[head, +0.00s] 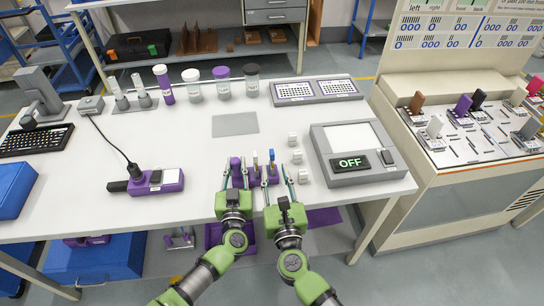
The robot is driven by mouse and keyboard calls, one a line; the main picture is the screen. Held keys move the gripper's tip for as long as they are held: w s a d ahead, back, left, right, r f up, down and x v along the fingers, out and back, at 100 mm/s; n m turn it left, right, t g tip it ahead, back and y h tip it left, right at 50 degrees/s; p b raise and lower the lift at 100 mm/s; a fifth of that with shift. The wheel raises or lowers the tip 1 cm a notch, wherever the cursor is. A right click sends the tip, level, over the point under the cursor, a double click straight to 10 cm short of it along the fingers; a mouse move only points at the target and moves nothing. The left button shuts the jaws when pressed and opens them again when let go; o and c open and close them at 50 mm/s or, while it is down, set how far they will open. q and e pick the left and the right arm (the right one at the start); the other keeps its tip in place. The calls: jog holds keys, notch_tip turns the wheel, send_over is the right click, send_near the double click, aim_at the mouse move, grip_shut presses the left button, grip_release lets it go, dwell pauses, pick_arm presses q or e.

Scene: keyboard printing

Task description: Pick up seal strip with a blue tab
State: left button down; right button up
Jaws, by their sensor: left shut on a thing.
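A small upright strip with a blue tab (271,155) stands at the front middle of the table in the head view. It rises from a low purple holder, partly hidden by my grippers. A similar strip with a yellow tab (254,158) stands just left of it. My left gripper (235,174) is shut on an upright purple piece (236,162), left of the yellow tab. My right gripper (277,175) is open, its fingers spread just in front of the blue-tabbed strip. No contact with that strip can be made out.
A purple device with a black cable (156,182) lies left. A grey mat (235,124) and bottles (193,84) are farther back. The white table (130,140) is clear around the mat.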

aim_at(273, 156)
jog(key=shift+w+a+f, duration=0.1)
jog(key=shift+w+a, duration=0.05)
jog(key=shift+w, duration=1.4)
jog(key=shift+w+a+f, duration=0.15)
jog(key=shift+w+a, duration=0.05)
jog(key=shift+w, duration=1.3)
jog(key=shift+w+a+f, duration=0.1)
jog(key=shift+w+a, duration=0.05)
jog(key=shift+w, duration=1.4)
grip_shut()
